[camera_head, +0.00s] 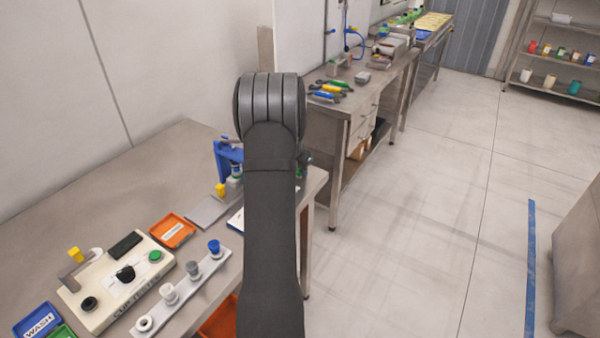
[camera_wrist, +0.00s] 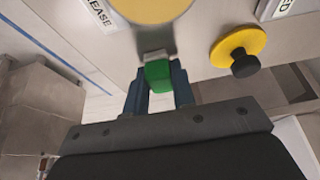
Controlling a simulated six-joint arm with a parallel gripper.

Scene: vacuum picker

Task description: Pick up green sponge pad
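A small green block (camera_wrist: 158,75), which looks like the green sponge pad, shows at the middle of the wrist view. It sits at a grey metal clip or bracket (camera_wrist: 155,55) by the edge of a light grey surface. My gripper (camera_wrist: 159,85) has its two blue-grey fingers apart, one on each side of the green block. The fingers look close to its sides, but I cannot tell whether they press on it. In the head view my arm hides the gripper and most of that spot; a bit of green (camera_head: 300,173) shows beside the arm.
In the wrist view a yellow disc with a black knob (camera_wrist: 240,50) is at right and a large yellow round part (camera_wrist: 150,8) is above the block. In the head view a control box (camera_head: 118,275), an orange tray (camera_head: 172,232) and a blue stand (camera_head: 228,158) are left of my arm.

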